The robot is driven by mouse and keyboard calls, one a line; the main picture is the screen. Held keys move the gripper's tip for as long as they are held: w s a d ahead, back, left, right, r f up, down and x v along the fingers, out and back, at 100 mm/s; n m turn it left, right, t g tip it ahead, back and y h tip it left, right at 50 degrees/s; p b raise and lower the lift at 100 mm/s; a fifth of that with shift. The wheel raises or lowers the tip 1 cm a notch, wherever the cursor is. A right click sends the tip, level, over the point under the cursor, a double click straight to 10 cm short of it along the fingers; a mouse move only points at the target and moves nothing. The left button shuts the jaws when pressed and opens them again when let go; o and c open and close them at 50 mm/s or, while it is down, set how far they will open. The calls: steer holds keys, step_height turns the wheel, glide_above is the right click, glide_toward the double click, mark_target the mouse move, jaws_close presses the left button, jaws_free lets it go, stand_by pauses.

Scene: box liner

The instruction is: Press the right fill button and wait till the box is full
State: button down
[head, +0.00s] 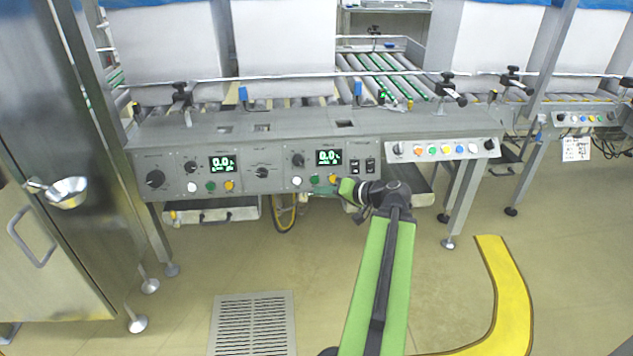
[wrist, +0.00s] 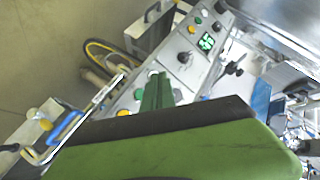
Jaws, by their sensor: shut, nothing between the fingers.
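The control panel (head: 275,190) has two lit displays. The right display (head: 328,157) and the left display (head: 222,163) both appear to read 0.0. Below the right display are a white button (head: 297,181), a green button (head: 314,180) and a yellow button (head: 333,180). My gripper (head: 340,187) is shut and empty, close in front of these buttons at the yellow end. In the wrist view its fingers (wrist: 158,80) point past the green button (wrist: 138,94) and the yellow button (wrist: 124,112). I cannot tell whether they touch anything. White-lined boxes (head: 285,45) stand behind; their insides are hidden.
A steel cabinet (head: 60,140) stands at the left. Roller conveyors (head: 385,75) run behind the panel. Another button box (head: 440,150) is mounted to the right, with table legs (head: 462,205) below it. The floor holds a grate (head: 252,322) and a yellow curved strip (head: 510,290).

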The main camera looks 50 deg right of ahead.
mark_target(315, 180)
steer(key=w+d+f+b, duration=0.1)
steer(key=w, duration=0.1)
steer(key=w+d+f, duration=0.1)
steer(key=w+d, duration=0.1)
steer(key=w+d+b, duration=0.1)
steer(key=w+d, duration=0.1)
steer(key=shift+f+b, duration=0.35)
steer(key=shift+f, duration=0.05)
stand_by(1.7)
steer(key=shift+w+d+f, duration=0.15)
steer(key=shift+w+d, duration=0.1)
steer(key=shift+w, duration=0.1)
steer(key=shift+w+d+f, duration=0.1)
steer(key=shift+w+d, duration=0.15)
steer(key=shift+w, duration=0.05)
stand_by(0.6)
steer(key=shift+s+a, duration=0.1)
stand_by(0.7)
steer(key=shift+s+a+r, duration=0.25)
steer(key=shift+s+a, duration=0.15)
steer(key=shift+s, duration=0.1)
